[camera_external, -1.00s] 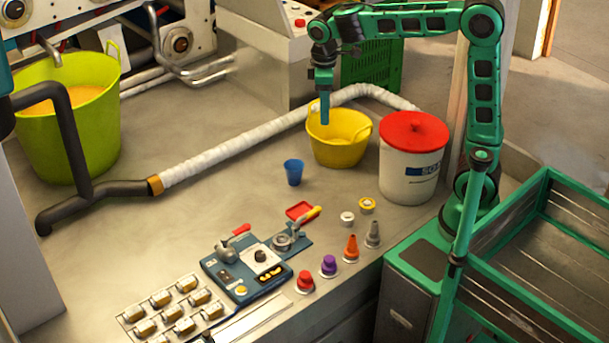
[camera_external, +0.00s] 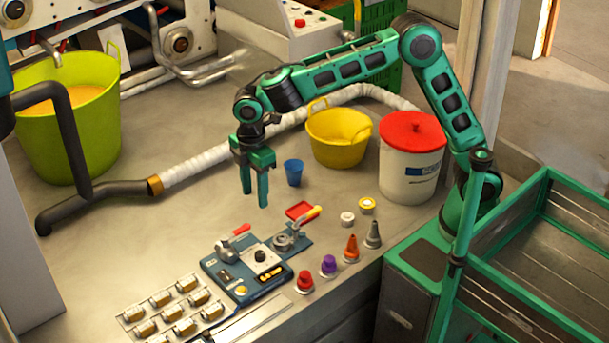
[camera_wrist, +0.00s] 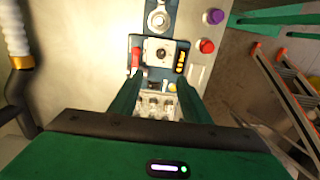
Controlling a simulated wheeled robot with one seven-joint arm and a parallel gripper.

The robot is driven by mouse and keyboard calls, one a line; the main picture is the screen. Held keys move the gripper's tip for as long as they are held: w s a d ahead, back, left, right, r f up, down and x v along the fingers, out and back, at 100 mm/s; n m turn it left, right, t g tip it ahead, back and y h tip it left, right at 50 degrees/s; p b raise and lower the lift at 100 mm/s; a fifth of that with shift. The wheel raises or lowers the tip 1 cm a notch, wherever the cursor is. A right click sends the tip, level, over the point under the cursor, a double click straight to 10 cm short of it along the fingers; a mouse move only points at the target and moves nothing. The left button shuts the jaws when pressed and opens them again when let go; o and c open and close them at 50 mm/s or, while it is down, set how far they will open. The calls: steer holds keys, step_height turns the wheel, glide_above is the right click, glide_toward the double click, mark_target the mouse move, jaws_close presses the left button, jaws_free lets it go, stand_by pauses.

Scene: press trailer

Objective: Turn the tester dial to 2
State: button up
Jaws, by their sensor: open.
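The tester (camera_external: 238,278) is a blue device lying on the table. A white plate on it carries the dark dial (camera_external: 260,256). In the wrist view the dial (camera_wrist: 159,54) is a dark knob on a white square, just beyond my fingertips. The dial's markings are too small to read. A red-handled lever (camera_external: 229,244) stands beside the dial; its red handle also shows in the wrist view (camera_wrist: 136,60). My gripper (camera_external: 255,202) is open and empty, pointing down, in the air above the table behind the tester. Its two green fingers (camera_wrist: 157,92) frame the lower part of the tester in the wrist view.
A blue cup (camera_external: 293,172) and a yellow bucket (camera_external: 338,152) stand behind. Red (camera_external: 305,282), purple (camera_external: 328,266), orange (camera_external: 351,248) and grey (camera_external: 373,234) pieces line the right. A tray of metal parts (camera_external: 127,326) lies front left. A white hose (camera_external: 225,143) crosses behind.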

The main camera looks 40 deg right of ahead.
mark_target(260, 252)
step_height(260, 252, down, 21)
stand_by(0.5)
steer(key=c, duration=1)
